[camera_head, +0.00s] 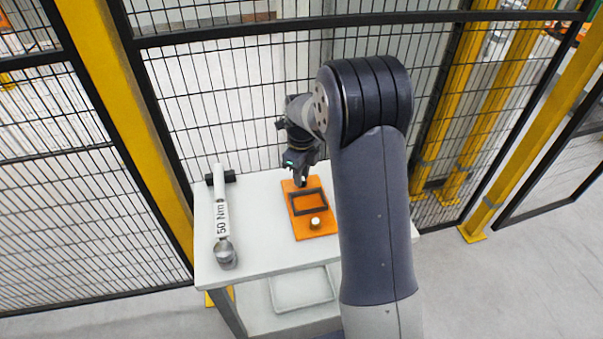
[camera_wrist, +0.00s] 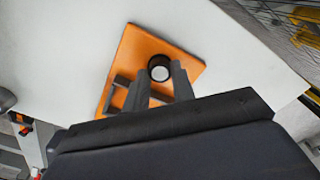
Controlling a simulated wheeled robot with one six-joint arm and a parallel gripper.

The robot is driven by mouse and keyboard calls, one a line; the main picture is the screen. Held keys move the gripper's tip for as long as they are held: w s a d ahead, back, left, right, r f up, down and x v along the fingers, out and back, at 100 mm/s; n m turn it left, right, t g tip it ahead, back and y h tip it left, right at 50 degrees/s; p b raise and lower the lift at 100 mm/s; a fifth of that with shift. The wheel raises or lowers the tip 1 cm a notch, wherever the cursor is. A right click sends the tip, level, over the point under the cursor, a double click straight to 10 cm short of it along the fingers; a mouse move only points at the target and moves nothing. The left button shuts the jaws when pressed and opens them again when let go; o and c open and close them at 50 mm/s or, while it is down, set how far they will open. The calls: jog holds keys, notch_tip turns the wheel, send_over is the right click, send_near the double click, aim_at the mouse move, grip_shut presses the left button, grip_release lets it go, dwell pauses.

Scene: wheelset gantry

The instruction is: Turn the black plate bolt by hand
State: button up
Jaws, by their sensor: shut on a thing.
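An orange plate (camera_head: 318,228) with a black rectangular frame (camera_head: 309,202) on it lies on the white table. My gripper (camera_head: 300,182) is over the plate's far end, pointing down. In the wrist view my two fingers (camera_wrist: 160,78) are shut on the black plate bolt (camera_wrist: 160,73), a round dark piece with a pale top. The fingers hide part of it, and its turn angle cannot be told. In the head view my gripper mostly hides this bolt. A separate pale-topped round piece (camera_head: 315,222) stands at the plate's near end.
A torque wrench (camera_head: 221,215) marked 50 Nm lies on the table (camera_head: 265,255) to the left of the plate. A mesh fence (camera_head: 215,90) with yellow posts stands close behind the table. The table between wrench and plate is bare.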

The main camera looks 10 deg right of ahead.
jog(key=shift+w+r, duration=0.15)
jog(key=shift+r, duration=0.1)
jog(key=o, duration=0.6)
jog(key=shift+c, duration=0.2)
jog(key=o, duration=0.4)
jog(key=shift+f, duration=0.15)
jog(key=shift+o, duration=0.2)
notch_tip(320, 180, up, 11)
jog(key=shift+f, duration=0.2)
jog(key=f, duration=1)
jog(key=shift+s+f, duration=0.2)
jog(key=shift+f, duration=0.2)
